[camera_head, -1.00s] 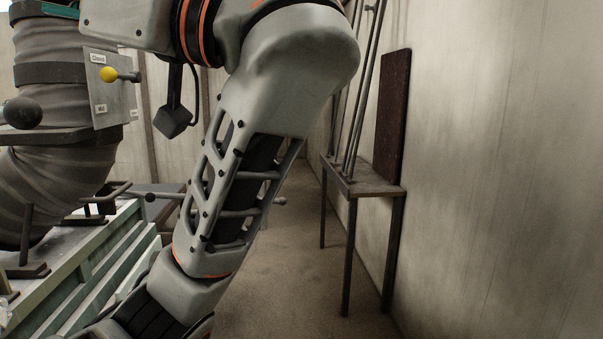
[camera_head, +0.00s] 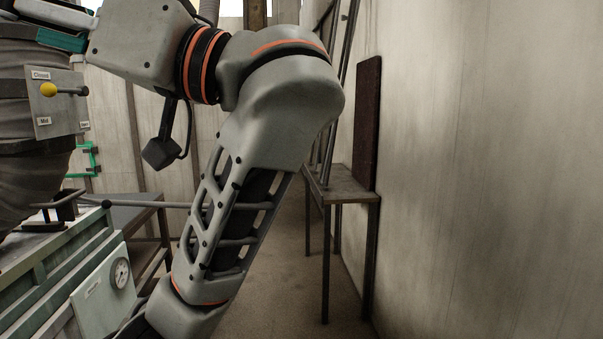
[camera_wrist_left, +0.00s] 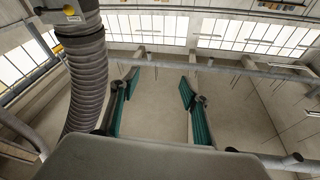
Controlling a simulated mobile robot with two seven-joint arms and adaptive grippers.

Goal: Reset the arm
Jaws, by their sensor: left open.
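My left gripper (camera_wrist_left: 160,88) shows in the left wrist view with its two teal-padded fingers spread apart. Nothing is between them; behind them are a bare wall and bright windows. One of my grey arms with orange rings fills the middle of the head view, bent at a large joint near the top. My right gripper is not seen.
A thick ribbed duct (camera_head: 25,170) with a yellow-knobbed lever panel (camera_head: 57,103) stands at the left; a ribbed hose (camera_wrist_left: 86,85) shows in the wrist view. Below are a pale green cabinet (camera_head: 40,265) and a gauge (camera_head: 120,274). A narrow table (camera_head: 345,190) stands against the right wall.

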